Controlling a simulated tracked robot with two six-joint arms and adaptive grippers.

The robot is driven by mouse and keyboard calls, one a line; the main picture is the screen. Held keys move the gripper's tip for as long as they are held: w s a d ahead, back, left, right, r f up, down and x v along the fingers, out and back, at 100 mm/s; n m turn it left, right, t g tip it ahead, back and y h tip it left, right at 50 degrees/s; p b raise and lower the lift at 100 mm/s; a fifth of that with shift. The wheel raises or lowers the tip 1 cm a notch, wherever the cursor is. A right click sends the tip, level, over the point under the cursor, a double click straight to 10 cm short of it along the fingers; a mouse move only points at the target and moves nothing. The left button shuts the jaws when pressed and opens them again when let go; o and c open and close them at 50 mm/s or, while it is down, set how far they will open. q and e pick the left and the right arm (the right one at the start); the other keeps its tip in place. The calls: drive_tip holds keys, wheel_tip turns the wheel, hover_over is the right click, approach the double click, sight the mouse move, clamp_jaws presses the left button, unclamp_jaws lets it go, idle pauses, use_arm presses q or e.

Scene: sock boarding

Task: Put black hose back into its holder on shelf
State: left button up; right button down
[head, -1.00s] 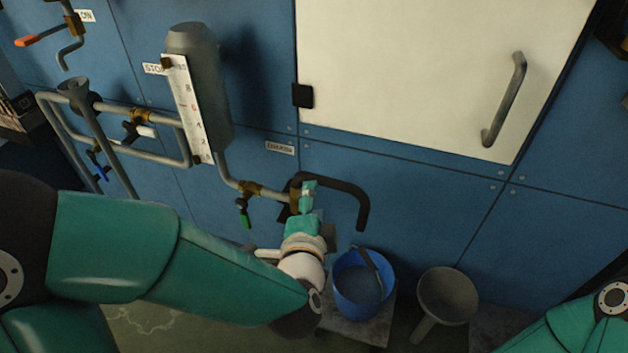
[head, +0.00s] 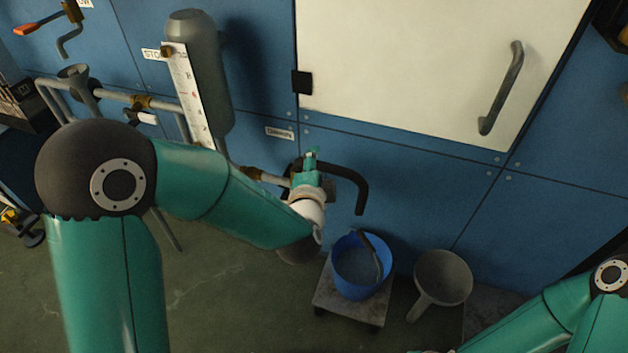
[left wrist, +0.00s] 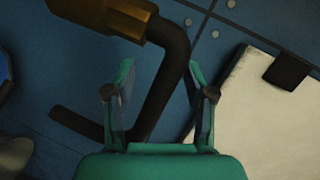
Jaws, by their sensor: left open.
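The black hose (head: 350,180) comes off a brass fitting on the blue wall and bends right, then down. In the left wrist view the hose (left wrist: 172,65) leaves the brass fitting (left wrist: 125,15) and runs between the two fingers of my left gripper (left wrist: 160,78). The fingers are apart, with a gap to the hose on the right. In the head view my left gripper (head: 312,160) covers the fitting end of the hose. The hose's free end hangs clear of the gripper. I cannot make out a holder or shelf for it. My right gripper is out of view.
A blue bucket (head: 360,262) stands on a low grey stand (head: 340,308) below the hose. A grey funnel (head: 443,278) is to its right. A white cabinet door (head: 420,70) with a handle (head: 502,88) is above. A grey tank with a white scale (head: 188,95) is left of the gripper.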

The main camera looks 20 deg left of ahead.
use_arm(q)
clamp_jaws()
idle(0.3)
drive_tip(key=shift+r, duration=0.1)
